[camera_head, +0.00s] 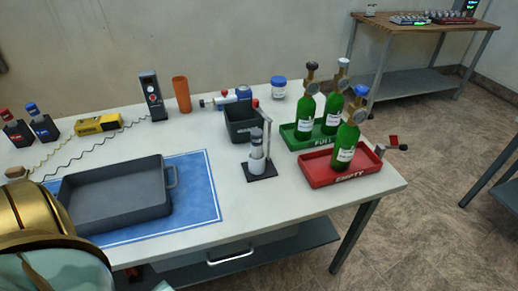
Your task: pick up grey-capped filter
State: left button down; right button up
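A small cylinder with a pale lower body and a grey top (257,157) stands upright in a dark press-like stand (262,171) near the middle of the white table. It looks like the grey-capped filter, but it is too small to be certain. The stand's post and red-tipped lever rise beside it. A white jar with a blue cap (279,89) stands further back. Neither gripper shows. A gold and teal part at the lower left appears to be mine, and it covers the table's near left corner.
A dark bin (241,120) stands behind the stand. Green bottles stand in the green FULL tray (289,141) and red EMPTY tray (320,176) at right. A grey tray (117,196) lies on a blue mat (205,205). Table between mat and stand is clear.

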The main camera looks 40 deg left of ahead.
aim_at(256, 134)
jog(key=i+u, duration=0.1)
jog(key=u, duration=0.3)
jog(key=i+u, duration=0.1)
jog(key=u, duration=0.3)
jog(key=l+u, duration=0.1)
jog(key=u, duration=0.3)
jog(key=i, duration=0.05)
